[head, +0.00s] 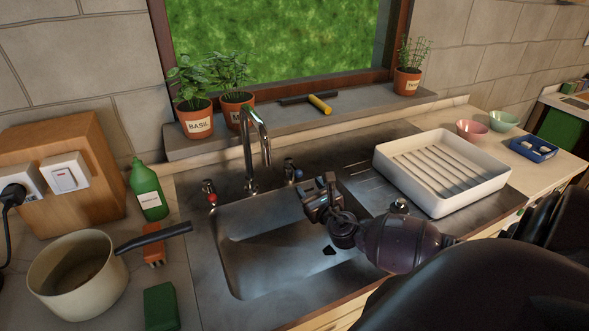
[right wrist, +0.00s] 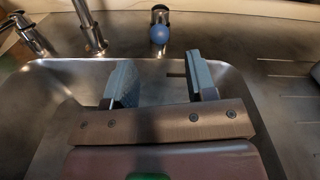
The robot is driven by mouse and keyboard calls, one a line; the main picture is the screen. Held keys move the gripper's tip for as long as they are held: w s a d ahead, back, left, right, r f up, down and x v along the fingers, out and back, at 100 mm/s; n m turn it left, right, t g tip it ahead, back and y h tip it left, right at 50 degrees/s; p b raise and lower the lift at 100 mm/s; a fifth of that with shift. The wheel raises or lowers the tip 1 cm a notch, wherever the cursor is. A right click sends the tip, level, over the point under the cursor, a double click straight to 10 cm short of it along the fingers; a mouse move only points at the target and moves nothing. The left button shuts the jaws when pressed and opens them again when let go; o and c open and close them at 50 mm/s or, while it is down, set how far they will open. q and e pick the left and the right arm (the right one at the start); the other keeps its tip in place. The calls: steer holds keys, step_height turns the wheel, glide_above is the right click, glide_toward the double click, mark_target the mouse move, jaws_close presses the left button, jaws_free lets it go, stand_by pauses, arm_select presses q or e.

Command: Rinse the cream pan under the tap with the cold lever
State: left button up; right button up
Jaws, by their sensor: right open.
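The cream pan (head: 50,286) stands upright on the counter at the left in the head view, its dark handle (head: 155,238) pointing right toward the sink. The tap (head: 262,135) arches over the back of the sink (head: 240,275), and no water shows. The cold lever (head: 298,173), with a blue end, is right of the tap. In the right wrist view the blue knob (right wrist: 159,34) lies just beyond my fingers, between them and apart from them. My right gripper (head: 321,190) is open and empty over the sink's back right part. My left gripper is out of view.
A red-marked lever (head: 209,190) is left of the tap. A green bottle (head: 148,190), an orange-red item (head: 153,252) and a green block (head: 160,305) stand near the pan. A white rack (head: 440,170) is on the drainer. Potted herbs (head: 194,115) line the sill.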

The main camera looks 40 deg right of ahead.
mark_target(301, 176)
steer(key=x, duration=0.9)
steer(key=shift+w, duration=0.1)
steer(key=shift+c, duration=0.3)
jaws_close()
